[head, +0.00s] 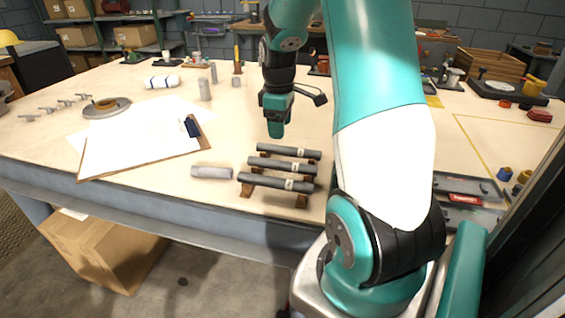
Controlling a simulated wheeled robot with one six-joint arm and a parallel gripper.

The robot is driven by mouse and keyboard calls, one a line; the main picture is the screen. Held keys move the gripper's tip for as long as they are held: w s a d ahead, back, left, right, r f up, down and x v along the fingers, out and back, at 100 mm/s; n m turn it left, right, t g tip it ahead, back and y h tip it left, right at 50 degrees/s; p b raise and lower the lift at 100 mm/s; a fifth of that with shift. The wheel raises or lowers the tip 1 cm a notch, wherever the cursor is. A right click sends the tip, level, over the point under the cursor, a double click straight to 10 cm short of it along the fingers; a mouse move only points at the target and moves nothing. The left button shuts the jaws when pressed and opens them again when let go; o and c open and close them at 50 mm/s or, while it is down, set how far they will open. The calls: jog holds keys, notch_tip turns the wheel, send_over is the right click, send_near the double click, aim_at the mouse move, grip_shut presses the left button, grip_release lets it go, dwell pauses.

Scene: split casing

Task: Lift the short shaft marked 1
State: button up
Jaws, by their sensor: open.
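Three dark grey shafts lie on a wooden rack (302,201) near the table's front edge: a back shaft (280,150), a middle shaft (268,164) and a front shaft (262,180). Each seems to carry a pale label band towards its right end. The marks are too small to read, so I cannot tell which shaft is marked 1. My gripper (276,130) points down just behind and above the back shaft, apart from it. It is open, with nothing seen in it; its fingers overlap from this side.
A lighter grey cylinder (211,171) lies left of the rack. A clipboard (140,150) with paper lies further left. Upright grey cylinders (204,90) and a white roll (162,82) are behind. The table (230,130) is clear between clipboard and gripper.

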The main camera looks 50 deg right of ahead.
send_over(282, 162)
notch_tip(282, 162, down, 7)
jog(key=shift+w+a+f, duration=0.1)
jog(key=shift+a+f, duration=0.05)
jog(key=shift+d+f, duration=0.15)
jog(key=shift+f, duration=1.2)
jog(key=shift+d+f, duration=0.1)
jog(key=shift+f, duration=1.25)
grip_shut()
jog(key=shift+r, duration=0.1)
